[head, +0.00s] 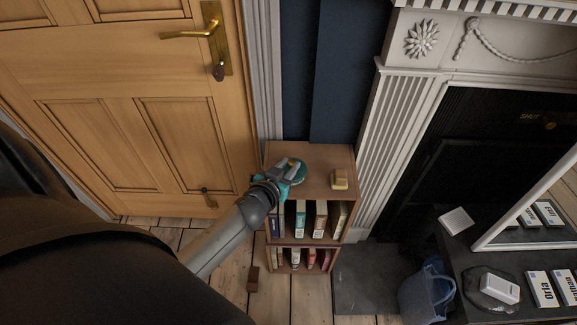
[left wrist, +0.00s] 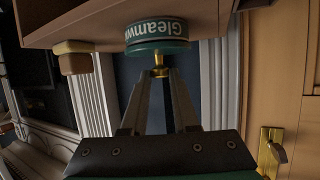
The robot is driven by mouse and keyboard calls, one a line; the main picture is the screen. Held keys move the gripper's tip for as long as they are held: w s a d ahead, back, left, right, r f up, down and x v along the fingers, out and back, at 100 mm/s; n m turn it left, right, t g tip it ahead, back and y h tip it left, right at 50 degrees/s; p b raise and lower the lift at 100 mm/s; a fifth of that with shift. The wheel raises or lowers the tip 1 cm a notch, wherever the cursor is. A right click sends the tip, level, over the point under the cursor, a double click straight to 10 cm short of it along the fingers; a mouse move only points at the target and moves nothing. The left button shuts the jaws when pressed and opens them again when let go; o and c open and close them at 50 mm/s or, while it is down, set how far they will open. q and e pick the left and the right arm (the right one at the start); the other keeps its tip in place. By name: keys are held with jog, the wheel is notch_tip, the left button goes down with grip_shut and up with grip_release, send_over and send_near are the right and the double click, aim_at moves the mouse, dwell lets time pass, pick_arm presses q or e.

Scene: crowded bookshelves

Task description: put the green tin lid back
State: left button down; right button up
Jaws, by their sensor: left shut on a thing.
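The green lid (left wrist: 157,46) with a brass knob (left wrist: 160,68) shows in the left wrist view, which is upside down. The tin stands on top of the small wooden bookcase (head: 322,165). My left gripper (head: 289,165) is shut on the lid's knob, with its fingertips (left wrist: 159,76) around it. In the head view the gripper hides part of the lid (head: 300,174). My right gripper is not in view.
A small wooden block-like object (head: 339,180) stands right of the tin on the bookcase top. Books (head: 300,219) fill the shelves below. A wooden door (head: 130,100) is at left, a white fireplace surround (head: 385,125) at right. A blue basket (head: 426,291) stands on the floor.

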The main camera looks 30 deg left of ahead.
pick_arm(q)
jog(key=shift+f, duration=0.2)
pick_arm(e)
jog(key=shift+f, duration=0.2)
pick_arm(q)
jog(key=c, duration=0.8)
grip_release()
jog(key=shift+r, duration=0.1)
jog(key=shift+c, duration=0.2)
jog(key=shift+o, duration=0.7)
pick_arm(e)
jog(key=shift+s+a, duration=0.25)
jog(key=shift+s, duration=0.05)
pick_arm(q)
jog(key=shift+r, duration=0.1)
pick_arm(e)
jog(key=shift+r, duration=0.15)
